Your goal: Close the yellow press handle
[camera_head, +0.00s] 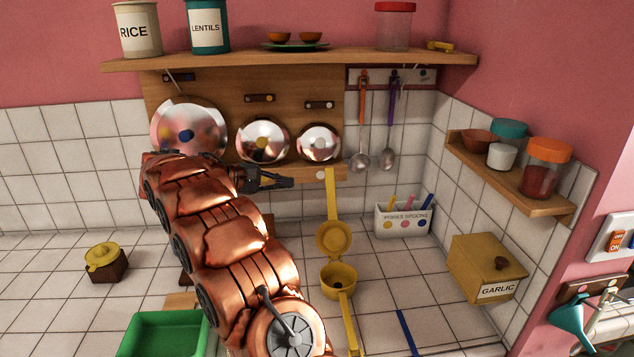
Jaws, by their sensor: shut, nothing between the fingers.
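The yellow press stands open on the tiled counter. Its upper handle (331,195) points up, almost upright, with its round cup (334,238) below. The lower bowl (338,281) sits under that cup, and the lower handle (348,322) runs toward the bottom of the picture. My copper-coloured arm comes up from the bottom middle. My dark gripper (289,182) points right, with its fingers together and empty. In the picture it is left of the upper handle, near its upper part, with a gap between them.
Lids (262,142) hang on the wooden back panel behind my gripper. A spoon holder (404,220) and a garlic box (487,268) stand to the right. A green tray (163,333) is at lower left.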

